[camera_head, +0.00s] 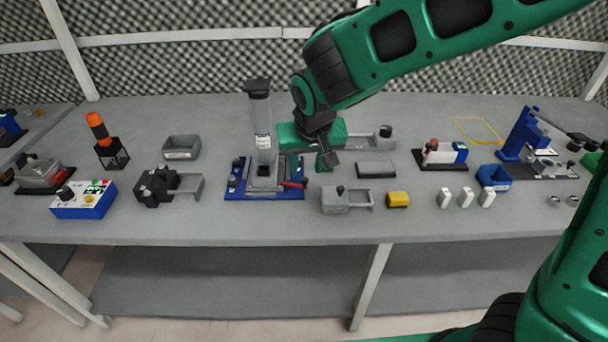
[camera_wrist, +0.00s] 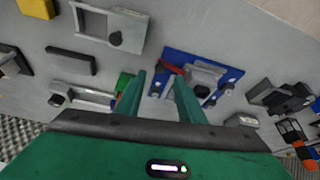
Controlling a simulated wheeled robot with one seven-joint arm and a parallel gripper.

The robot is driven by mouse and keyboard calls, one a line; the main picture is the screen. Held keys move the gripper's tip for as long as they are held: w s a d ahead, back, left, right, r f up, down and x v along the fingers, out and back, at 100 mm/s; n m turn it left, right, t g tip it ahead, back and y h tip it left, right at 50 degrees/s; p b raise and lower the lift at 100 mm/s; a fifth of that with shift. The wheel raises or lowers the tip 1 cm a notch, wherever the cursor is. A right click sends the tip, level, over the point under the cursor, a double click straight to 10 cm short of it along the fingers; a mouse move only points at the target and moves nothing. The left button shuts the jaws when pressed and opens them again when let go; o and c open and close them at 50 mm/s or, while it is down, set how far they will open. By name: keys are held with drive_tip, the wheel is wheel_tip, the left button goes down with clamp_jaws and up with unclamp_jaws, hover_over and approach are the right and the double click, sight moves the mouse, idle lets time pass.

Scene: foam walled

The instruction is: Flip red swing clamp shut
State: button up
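The red swing clamp (camera_head: 294,184) is a small red lever at the right side of a blue base plate (camera_head: 234,192), pointing out past its right edge. A grey block and a tall grey column (camera_head: 261,125) stand on the plate. In the wrist view the red clamp (camera_wrist: 171,68) lies beside the grey block (camera_wrist: 205,74), near the plate's edge. My gripper (camera_head: 326,161) is above the table, to the right of and behind the clamp. In the wrist view its two green fingers (camera_wrist: 158,82) are apart with nothing held between them. I cannot tell the clamp's exact angle.
A grey framed fixture (camera_head: 345,199) and a yellow block (camera_head: 398,199) stand in front right. A dark grey block (camera_head: 376,170) and a grey-green fixture (camera_head: 372,140) are near my gripper. A black-grey fixture (camera_head: 160,187) is on the left. The table's front strip is clear.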

sight(305, 179)
drive_tip(key=shift+x, duration=2.8)
drive_tip(key=shift+d, duration=0.1)
clamp_jaws()
